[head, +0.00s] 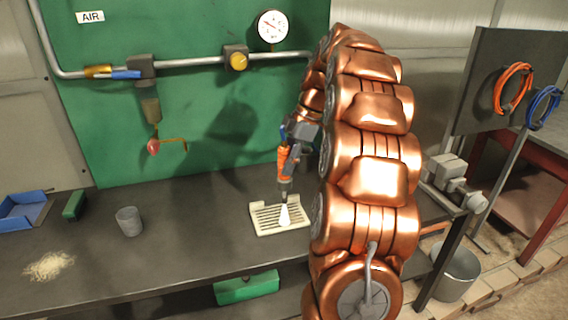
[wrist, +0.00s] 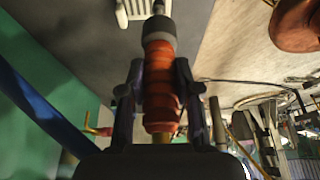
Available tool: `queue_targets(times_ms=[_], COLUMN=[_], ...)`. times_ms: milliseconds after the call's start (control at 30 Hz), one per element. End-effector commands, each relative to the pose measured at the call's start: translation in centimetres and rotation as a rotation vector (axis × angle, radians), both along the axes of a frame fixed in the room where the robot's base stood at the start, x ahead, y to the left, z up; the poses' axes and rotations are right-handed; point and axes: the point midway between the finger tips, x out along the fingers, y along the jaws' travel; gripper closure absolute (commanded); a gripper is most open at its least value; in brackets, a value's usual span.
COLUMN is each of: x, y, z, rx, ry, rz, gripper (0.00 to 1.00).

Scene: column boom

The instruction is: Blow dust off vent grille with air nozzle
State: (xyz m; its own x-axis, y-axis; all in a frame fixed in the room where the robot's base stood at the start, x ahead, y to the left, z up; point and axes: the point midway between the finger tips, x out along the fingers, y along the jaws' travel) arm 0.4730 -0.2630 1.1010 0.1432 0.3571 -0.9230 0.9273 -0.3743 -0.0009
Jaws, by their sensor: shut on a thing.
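My gripper (head: 292,148) is above the work table (head: 190,235), shut on an orange air nozzle (head: 284,160). In the wrist view, the fingers of my gripper (wrist: 158,72) lie on both sides of the orange nozzle body (wrist: 160,90), which has a grey collar. The nozzle points down at a cream slatted vent grille (head: 262,231) lying flat on the table. Part of the grille shows in the wrist view (wrist: 123,16). I cannot make out dust on it.
A grey cup (head: 129,221), a pale shavings pile (head: 49,265), a green block (head: 75,205) and a blue tray (head: 22,212) sit left on the table. An air pipe (head: 195,63) with a gauge (head: 272,27) crosses the green panel (head: 230,120) behind.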

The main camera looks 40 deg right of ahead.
Motion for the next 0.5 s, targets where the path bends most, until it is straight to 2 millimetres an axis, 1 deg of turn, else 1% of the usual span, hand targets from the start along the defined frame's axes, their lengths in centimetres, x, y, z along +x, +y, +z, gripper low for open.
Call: queue_targets(times_ms=[500], x=[-0.7], y=[-2.0], z=[0.0], rx=[-0.004], ry=[-0.004], rz=[-0.002], gripper=[1.0])
